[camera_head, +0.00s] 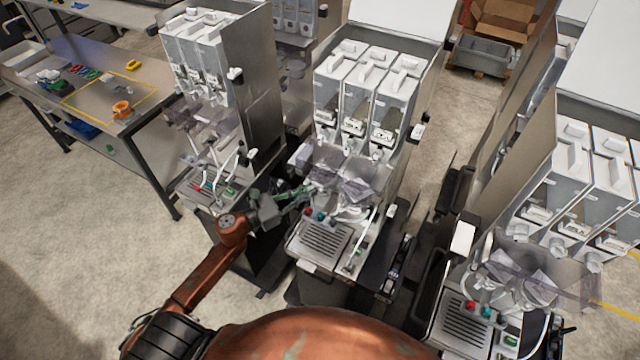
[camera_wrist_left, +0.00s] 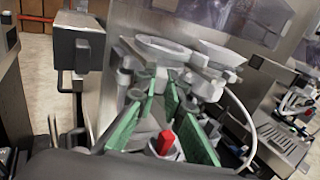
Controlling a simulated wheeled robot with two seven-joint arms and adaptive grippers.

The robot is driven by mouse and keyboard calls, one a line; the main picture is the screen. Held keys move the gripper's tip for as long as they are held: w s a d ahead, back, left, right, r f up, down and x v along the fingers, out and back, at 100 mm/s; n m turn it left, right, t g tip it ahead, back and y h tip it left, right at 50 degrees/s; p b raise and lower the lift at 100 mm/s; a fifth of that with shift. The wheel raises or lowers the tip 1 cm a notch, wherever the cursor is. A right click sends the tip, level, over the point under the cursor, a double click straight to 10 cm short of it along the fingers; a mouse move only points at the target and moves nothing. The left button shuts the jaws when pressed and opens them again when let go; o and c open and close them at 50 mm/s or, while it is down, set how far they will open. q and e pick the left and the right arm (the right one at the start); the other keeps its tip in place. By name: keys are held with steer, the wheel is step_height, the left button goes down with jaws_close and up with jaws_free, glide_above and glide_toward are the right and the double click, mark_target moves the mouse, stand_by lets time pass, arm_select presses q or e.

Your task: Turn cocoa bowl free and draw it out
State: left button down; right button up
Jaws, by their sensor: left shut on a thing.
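My left gripper (camera_head: 311,189) reaches from the left into the middle dispenser (camera_head: 345,150), just above its drip grate. Its green fingers (camera_wrist_left: 161,98) are shut on the lower part of the left white bowl (camera_wrist_left: 160,50), which I take as the cocoa bowl; no label is readable. The bowl sits in the machine, its round rim facing up. A second white bowl (camera_wrist_left: 218,55) is beside it on the right. In the head view clear covers and my fingers partly hide the held bowl. My right gripper is not in view.
Similar dispensers stand left (camera_head: 200,60) and right (camera_head: 575,190), with narrow gaps. A drip grate (camera_head: 325,240) lies below the gripper. A red knob (camera_wrist_left: 166,142) and a white tube (camera_wrist_left: 243,120) are close by. A workbench (camera_head: 90,85) stands at far left.

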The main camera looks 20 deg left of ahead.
arm_select(q)
steer(key=shift+w+d+r, duration=0.1)
steer(key=shift+w+r, duration=0.1)
steer(key=shift+r, duration=0.2)
steer(key=shift+s+d+r+n+t+y+p, duration=0.1)
steer(key=shift+s+d+n+t+y+p, duration=0.15)
steer(key=shift+n+t+y+p, duration=0.3)
steer(key=shift+d+n+y, duration=0.2)
steer(key=shift+n+y, duration=0.05)
steer(key=shift+y, duration=0.2)
steer(key=n+y, duration=0.1)
steer(key=d+t+y+p, duration=0.1)
steer(key=shift+s+n+y, duration=0.2)
steer(key=shift+n+y, duration=0.1)
steer(key=shift+n, duration=0.1)
